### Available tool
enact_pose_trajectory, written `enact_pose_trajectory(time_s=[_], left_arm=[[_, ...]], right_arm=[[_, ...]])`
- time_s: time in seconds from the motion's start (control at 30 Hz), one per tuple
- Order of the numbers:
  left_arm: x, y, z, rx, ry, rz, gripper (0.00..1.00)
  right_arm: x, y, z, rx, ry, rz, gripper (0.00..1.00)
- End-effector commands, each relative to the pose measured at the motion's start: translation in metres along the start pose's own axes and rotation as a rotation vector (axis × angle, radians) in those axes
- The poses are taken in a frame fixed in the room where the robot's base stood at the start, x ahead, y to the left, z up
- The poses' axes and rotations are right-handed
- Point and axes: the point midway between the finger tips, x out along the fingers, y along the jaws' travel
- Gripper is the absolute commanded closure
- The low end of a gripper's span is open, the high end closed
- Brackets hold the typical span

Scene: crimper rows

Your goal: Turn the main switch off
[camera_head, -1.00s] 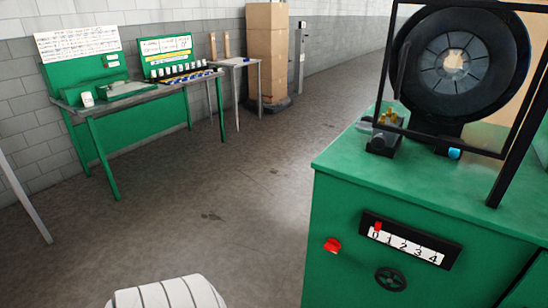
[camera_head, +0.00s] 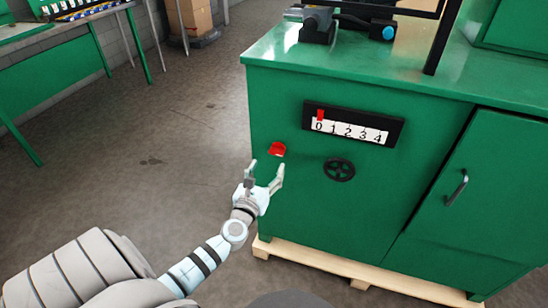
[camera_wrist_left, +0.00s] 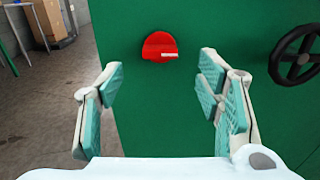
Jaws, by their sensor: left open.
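The main switch is a red rotary knob (camera_head: 277,149) on the front of the green cabinet (camera_head: 285,205), near its left edge. In the left wrist view the red knob (camera_wrist_left: 159,47) carries a pale mark pointing right. My left gripper (camera_head: 267,171) is open just below and in front of the knob. In the left wrist view its two fingers (camera_wrist_left: 160,95) stand wide apart, with the knob beyond them and between them. The gripper seems to be apart from the knob. My right gripper is not in view.
A scale marked 0 to 4 with a red pointer at 0 (camera_head: 353,126) and a black handwheel (camera_head: 339,169) are right of the knob. A cabinet door handle (camera_head: 457,188) is farther right. A wooden pallet (camera_head: 320,276) lies underneath. The floor at left is clear.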

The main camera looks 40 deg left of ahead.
Motion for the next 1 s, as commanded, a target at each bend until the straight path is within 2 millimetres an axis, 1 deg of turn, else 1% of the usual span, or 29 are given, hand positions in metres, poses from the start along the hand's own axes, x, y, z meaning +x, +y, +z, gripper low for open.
enact_pose_trajectory(time_s=[0.03, 0.1, 0.23, 0.37, 0.6, 0.67, 0.9, 0.93, 1.0], left_arm=[[0.015, 0.000, -0.001, -0.002, -0.002, 0.002, 0.40], [0.034, 0.000, -0.003, -0.004, -0.001, 0.002, 0.40], [0.059, 0.000, -0.004, -0.004, 0.001, 0.002, 0.40], [0.070, 0.000, -0.002, -0.004, 0.002, 0.000, 0.40], [0.071, 0.000, -0.002, -0.004, 0.003, 0.000, 0.40], [0.071, 0.000, -0.002, -0.005, 0.003, 0.000, 0.48], [0.071, 0.000, -0.002, -0.005, 0.003, 0.000, 0.86], [0.071, 0.000, -0.002, -0.005, 0.003, 0.000, 0.88], [0.071, 0.000, -0.002, -0.006, 0.003, 0.000, 0.88]], right_arm=[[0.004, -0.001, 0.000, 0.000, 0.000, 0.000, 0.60], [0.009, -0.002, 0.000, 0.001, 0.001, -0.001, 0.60], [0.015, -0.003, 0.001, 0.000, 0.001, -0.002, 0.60], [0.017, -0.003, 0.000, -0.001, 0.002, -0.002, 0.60], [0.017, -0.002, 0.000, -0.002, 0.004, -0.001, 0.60], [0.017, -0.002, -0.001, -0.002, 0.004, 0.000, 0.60], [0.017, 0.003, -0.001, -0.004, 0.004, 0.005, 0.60], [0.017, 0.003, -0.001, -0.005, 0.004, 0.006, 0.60], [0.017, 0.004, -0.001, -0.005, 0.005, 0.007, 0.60]])
